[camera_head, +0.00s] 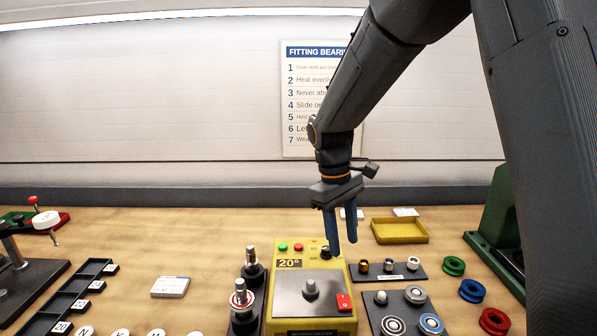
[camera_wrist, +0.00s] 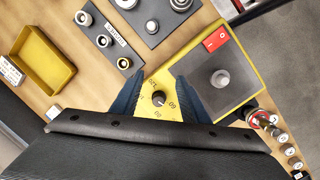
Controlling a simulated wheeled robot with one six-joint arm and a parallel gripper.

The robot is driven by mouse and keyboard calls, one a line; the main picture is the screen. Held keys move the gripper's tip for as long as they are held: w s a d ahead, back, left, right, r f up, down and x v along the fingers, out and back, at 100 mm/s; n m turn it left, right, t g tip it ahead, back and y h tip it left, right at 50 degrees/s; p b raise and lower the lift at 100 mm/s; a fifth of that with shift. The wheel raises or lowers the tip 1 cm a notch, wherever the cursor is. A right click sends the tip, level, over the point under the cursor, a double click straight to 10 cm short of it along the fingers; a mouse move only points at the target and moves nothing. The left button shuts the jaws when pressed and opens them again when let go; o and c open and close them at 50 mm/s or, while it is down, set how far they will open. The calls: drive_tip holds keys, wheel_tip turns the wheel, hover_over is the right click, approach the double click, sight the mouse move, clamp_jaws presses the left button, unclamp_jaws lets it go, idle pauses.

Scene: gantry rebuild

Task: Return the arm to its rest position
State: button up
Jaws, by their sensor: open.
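My gripper (camera_head: 341,225) hangs from my arm, pointing down over the back of the yellow bearing heater (camera_head: 345,324). Its two blue fingers are apart with nothing held between them. In the wrist view, my gripper (camera_wrist: 157,92) has its fingers on either side of the heater's black dial (camera_wrist: 158,98). I cannot tell whether the fingers touch the heater's top. The heater (camera_wrist: 243,58) has a grey plate with a peg, a red switch (camera_head: 343,302) and a display reading 20°.
A yellow tray (camera_head: 400,238), a grey plate with small rings (camera_head: 408,274), and bearings (camera_head: 393,326) lie right of the heater. Coloured rings (camera_head: 471,291) and a green press (camera_head: 490,225) stand further right. Shafts on stands (camera_head: 241,298) are close left. A black slotted rack (camera_head: 70,290) lies at left.

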drive_tip(key=s+d+f+m+t, duration=0.1)
drive_tip(key=s+d+m, duration=0.1)
drive_tip(key=s, duration=0.3)
drive_tip(key=s+d+f+m+t+y, duration=0.1)
drive_tip(key=s+d+f+m, duration=0.1)
drive_tip(key=s+d+m, duration=0.1)
drive_tip(key=s+d+f+m+t, duration=0.1)
drive_tip(key=s+d+m, duration=0.2)
drive_tip(key=s, duration=0.3)
drive_tip(key=shift+s+d+f+y, duration=0.25)
drive_tip(key=shift+s+d+y, duration=0.05)
drive_tip(key=shift+y, duration=0.1)
drive_tip(key=shift+s+a+f+b, duration=0.1)
drive_tip(key=shift+s+f+b, duration=0.15)
drive_tip(key=shift+f+b, duration=0.25)
drive_tip(key=shift+s+f+b, duration=0.25)
drive_tip(key=shift+f, duration=0.45)
drive_tip(key=shift+s+f+g, duration=0.3)
drive_tip(key=shift+s+g, duration=0.05)
drive_tip(key=shift+g, duration=0.05)
